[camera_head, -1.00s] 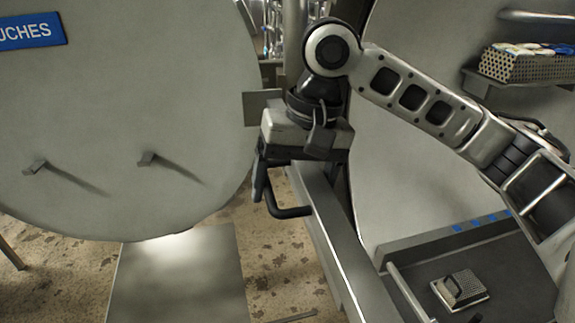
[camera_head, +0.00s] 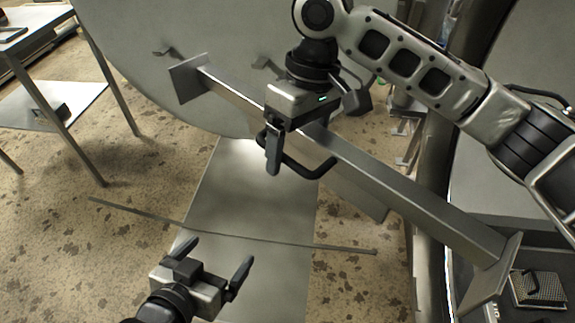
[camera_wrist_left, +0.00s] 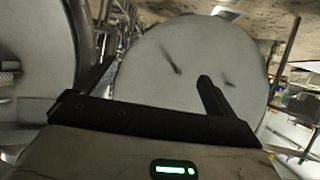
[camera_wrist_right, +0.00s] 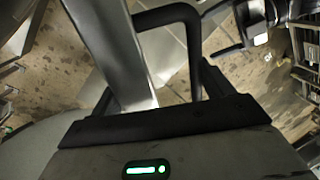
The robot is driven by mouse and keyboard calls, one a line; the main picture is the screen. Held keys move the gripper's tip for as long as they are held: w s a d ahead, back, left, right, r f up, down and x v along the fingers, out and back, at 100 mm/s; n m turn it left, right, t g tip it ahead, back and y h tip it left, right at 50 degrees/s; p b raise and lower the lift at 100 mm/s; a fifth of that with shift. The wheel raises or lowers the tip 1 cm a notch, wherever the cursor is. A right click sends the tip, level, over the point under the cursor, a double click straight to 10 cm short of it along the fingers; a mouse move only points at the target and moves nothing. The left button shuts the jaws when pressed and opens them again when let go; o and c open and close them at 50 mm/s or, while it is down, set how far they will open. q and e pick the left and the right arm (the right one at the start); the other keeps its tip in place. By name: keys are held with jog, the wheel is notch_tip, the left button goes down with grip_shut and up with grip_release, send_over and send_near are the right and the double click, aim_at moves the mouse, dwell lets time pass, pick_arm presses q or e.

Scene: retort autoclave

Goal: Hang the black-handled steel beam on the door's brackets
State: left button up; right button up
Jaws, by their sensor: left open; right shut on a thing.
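The steel beam (camera_head: 400,205) has a square plate at each end and slants from upper left to lower right in the head view. My right gripper (camera_head: 273,150) is shut on its black handle (camera_head: 312,170) and holds it in the air. The beam also shows in the right wrist view (camera_wrist_right: 112,50). The grey round door (camera_head: 135,45) stands behind the beam's left end. Its two brackets (camera_head: 165,51) (camera_head: 266,63) stick out; in the picture they lie above the beam. My left gripper (camera_head: 217,256) is open and empty, low and apart from the beam.
A metal table (camera_head: 45,38) stands at the left. A thin bar (camera_head: 235,237) crosses above or on the floor plate (camera_head: 215,190); its height is unclear. At the lower right, a perforated block (camera_head: 538,288) lies near the beam's right end plate.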

aim_at(322, 167)
jog(key=shift+r, duration=0.2)
pick_arm(q)
jog(key=d+r+m+h, duration=0.45)
jog(key=r+m, duration=0.35)
jog(key=m, duration=0.4)
jog(key=d+r+m+h, duration=0.45)
jog(key=r+m, duration=0.25)
jog(key=m, duration=0.5)
jog(key=shift+g, duration=0.3)
jog(key=x, duration=1.1)
jog(key=shift+w+d+r, duration=0.2)
jog(key=shift+c, duration=0.3)
jog(key=shift+r, duration=0.1)
jog(key=c, duration=1.5)
jog(key=shift+r, duration=0.25)
jog(key=shift+c, duration=0.6)
pick_arm(e)
jog(key=o, duration=2)
jog(key=shift+c, duration=0.2)
